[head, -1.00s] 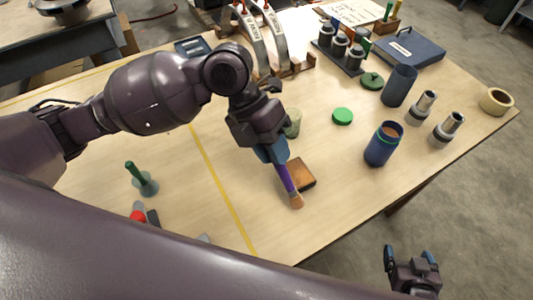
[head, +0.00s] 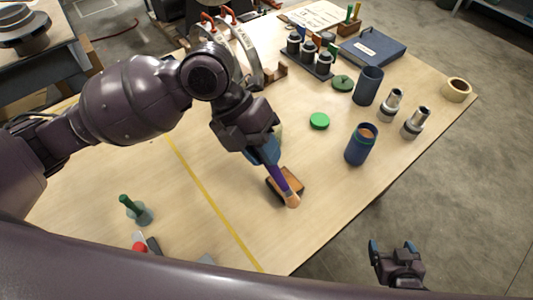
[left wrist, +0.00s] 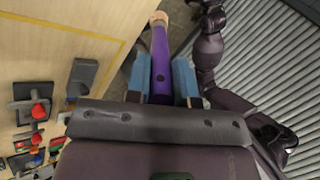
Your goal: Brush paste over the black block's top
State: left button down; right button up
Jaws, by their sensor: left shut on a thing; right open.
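The black block (head: 298,180) lies on the table in the head view, its visible top coloured orange-brown with dark edges. My left gripper (head: 268,155) is shut on the purple handle of a brush (head: 281,180). The brush slants across the block, its tan bristles at the block's near edge; I cannot tell whether they touch it. In the left wrist view the handle (left wrist: 160,62) sits between the blue fingertips, and the block is not seen. An open blue jar (head: 360,146) holds brown paste. My right gripper (head: 393,250) is open and empty, off the table's near side.
A green lid (head: 319,121), a dark cup (head: 368,86), two metal fittings (head: 391,104) and a tape roll (head: 456,90) stand to the right. A green-handled tool (head: 133,208) stands at left. The table around the yellow line is mostly clear.

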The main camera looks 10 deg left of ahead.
jog(key=shift+r, duration=0.1)
dwell(0.3)
pick_arm(q)
jog(key=shift+w+d+r, duration=0.1)
jog(key=shift+w+r, duration=0.15)
jog(key=shift+r, duration=0.2)
jog(key=shift+w+d+r+t+y+b, duration=0.6)
jog(key=shift+d+r+t+y, duration=0.5)
jog(key=shift+d+r+t, duration=0.9)
jog(key=shift+n, duration=0.4)
jog(key=f+b, duration=0.4)
jog(key=b, duration=0.1)
jog(key=shift+w+a+f, duration=0.1)
jog(key=shift+a+f, duration=0.15)
jog(key=shift+a, duration=0.1)
pick_arm(e)
jog(key=f, duration=0.1)
jog(key=w+f, duration=0.1)
jog(key=f, duration=0.2)
jog(key=shift+w+a, duration=0.2)
jog(key=shift+w, duration=0.2)
jog(key=shift+s+r, duration=0.1)
